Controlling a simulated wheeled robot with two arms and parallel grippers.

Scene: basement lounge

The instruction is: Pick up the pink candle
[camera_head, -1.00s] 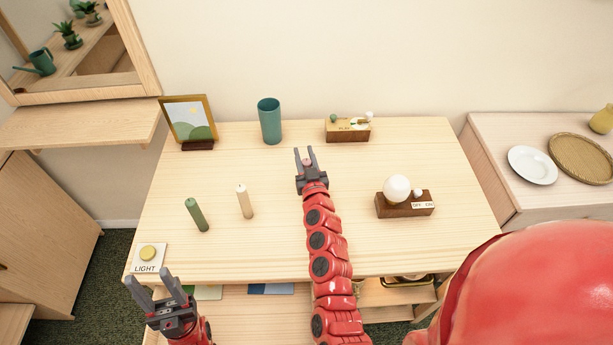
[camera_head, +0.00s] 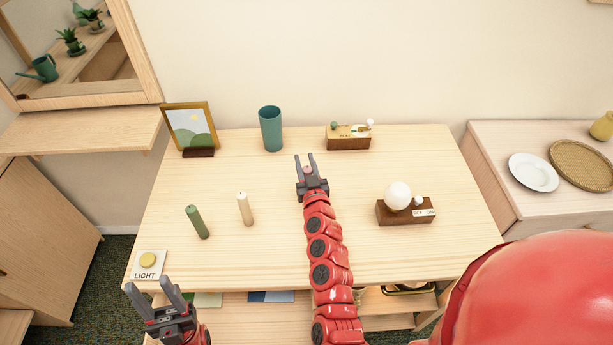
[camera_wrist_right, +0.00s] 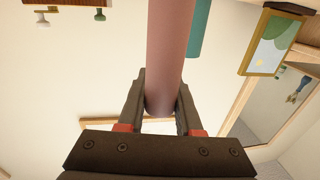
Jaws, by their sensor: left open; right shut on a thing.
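The pink candle (camera_wrist_right: 166,50) stands between the fingers of my right gripper (camera_wrist_right: 160,112) in the right wrist view, and the jaws are shut on its end. In the head view, my right gripper (camera_head: 307,168) is over the middle of the table (camera_head: 270,260), and the candle is hardly visible there. My left gripper (camera_head: 152,296) is open and empty near the table's front left corner. A green candle (camera_head: 197,222) and a beige candle (camera_head: 245,209) stand on the left part of the table.
A picture frame (camera_head: 190,128), teal cup (camera_head: 271,129) and wooden block with small knobs (camera_head: 349,138) stand along the back. A lamp with a wooden base (camera_head: 404,212) is at right. A LIGHT button (camera_head: 148,262) is at front left. The front middle of the table is clear.

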